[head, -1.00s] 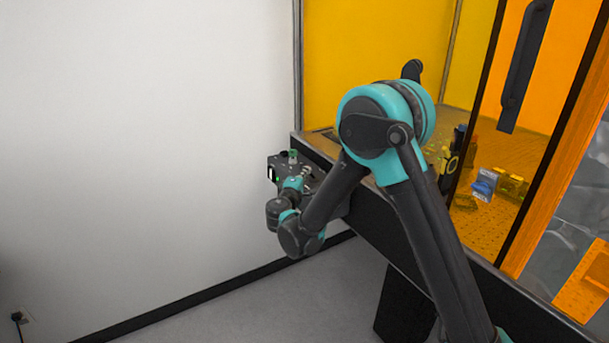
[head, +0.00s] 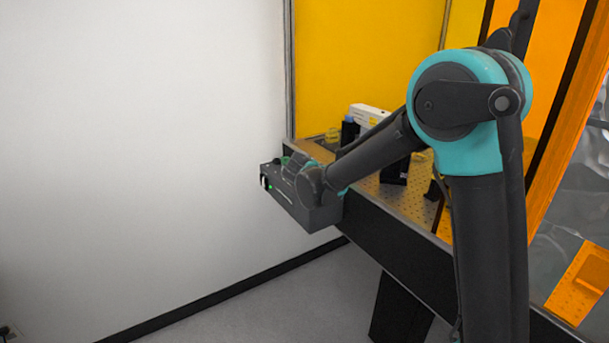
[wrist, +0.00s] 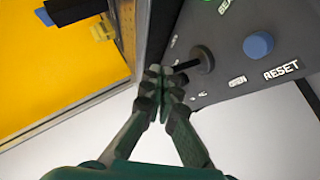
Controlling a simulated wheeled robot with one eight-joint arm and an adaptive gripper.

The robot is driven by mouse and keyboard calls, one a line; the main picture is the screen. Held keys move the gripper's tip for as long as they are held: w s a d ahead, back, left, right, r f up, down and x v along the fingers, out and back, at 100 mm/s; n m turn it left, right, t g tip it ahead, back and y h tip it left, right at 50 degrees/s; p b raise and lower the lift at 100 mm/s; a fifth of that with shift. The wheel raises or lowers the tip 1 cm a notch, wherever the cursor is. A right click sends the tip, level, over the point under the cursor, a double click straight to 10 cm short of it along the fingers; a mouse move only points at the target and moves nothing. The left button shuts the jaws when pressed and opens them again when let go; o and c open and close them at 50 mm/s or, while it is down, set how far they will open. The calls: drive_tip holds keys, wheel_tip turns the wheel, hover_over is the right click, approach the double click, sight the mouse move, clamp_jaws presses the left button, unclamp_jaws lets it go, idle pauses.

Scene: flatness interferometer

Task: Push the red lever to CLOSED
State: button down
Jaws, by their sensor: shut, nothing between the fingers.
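In the wrist view my gripper (wrist: 165,93) is shut and empty, with its fingertips at the panel's edge. A dark round hub (wrist: 203,60) with a short dark bar (wrist: 186,65) is on the dark panel (wrist: 215,85). The bar points at my fingertips; whether they touch cannot be told. No red shows on it, so I cannot tell if this is the red lever. Labels beside it are too blurred to read. In the head view the dark control box (head: 305,212) sits at the table's end, partly covered by my wrist.
A blue button (wrist: 258,45) lies near the RESET label. A green button (wrist: 207,1) is at the top edge. The table (head: 395,203) carries optical parts behind orange panels. A white wall (head: 140,150) stands left of the box, with free space between.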

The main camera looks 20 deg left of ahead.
drive_tip(key=shift+w+d+g, duration=0.3)
drive_tip(key=shift+w+d, duration=0.1)
drive_tip(key=shift+w, duration=0.05)
drive_tip(key=shift+w+d+f, duration=0.1)
drive_tip(key=shift+w+d, duration=0.35)
drive_tip(key=shift+w, duration=0.1)
idle(0.3)
drive_tip(key=shift+r, duration=0.75)
drive_tip(key=shift+d+r, duration=0.1)
drive_tip(key=shift+r, duration=0.1)
